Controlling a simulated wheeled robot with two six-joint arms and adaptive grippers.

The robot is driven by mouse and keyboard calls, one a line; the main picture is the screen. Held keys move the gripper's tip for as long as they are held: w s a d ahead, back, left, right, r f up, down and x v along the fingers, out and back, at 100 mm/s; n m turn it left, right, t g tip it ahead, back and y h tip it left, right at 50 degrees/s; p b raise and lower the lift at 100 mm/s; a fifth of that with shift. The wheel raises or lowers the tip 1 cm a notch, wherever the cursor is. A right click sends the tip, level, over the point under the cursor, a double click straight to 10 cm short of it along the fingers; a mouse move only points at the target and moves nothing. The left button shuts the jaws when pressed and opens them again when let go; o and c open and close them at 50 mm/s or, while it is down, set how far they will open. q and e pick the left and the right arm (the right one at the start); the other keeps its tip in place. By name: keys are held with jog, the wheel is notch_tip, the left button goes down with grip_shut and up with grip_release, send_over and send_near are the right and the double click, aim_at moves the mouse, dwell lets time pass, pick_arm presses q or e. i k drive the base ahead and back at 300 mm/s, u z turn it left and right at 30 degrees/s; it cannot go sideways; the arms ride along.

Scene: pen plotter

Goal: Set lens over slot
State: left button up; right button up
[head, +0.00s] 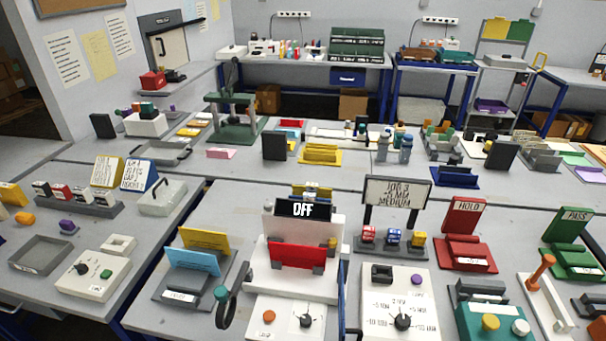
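A white machine (270,284) with a dark "OFF" display (303,209) stands at the front middle of the near table. A red plate (298,254) stands upright across it, between grey holders. A black ring (226,311), which looks like the lens, hangs at the machine's left side on a dark arm. The ring is beside the machine, not over the red plate. A teal knob (221,293) shows next to the ring. I cannot make out a slot clearly; the red plate may hide it. Neither of my grippers is in view.
Left of the machine is a grey rack (180,290) with blue and yellow cards. To the right are a white control box (399,310) with a black knob, a "JOB 3" sign (397,193) and a red "HOLD" stand (465,245). The right side is crowded.

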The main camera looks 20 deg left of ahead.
aim_at(221, 293)
jog(key=u, duration=1.4)
jog(key=k, duration=0.25)
jog(key=z, duration=0.7)
jog(key=i, duration=0.45)
jog(key=u, duration=0.5)
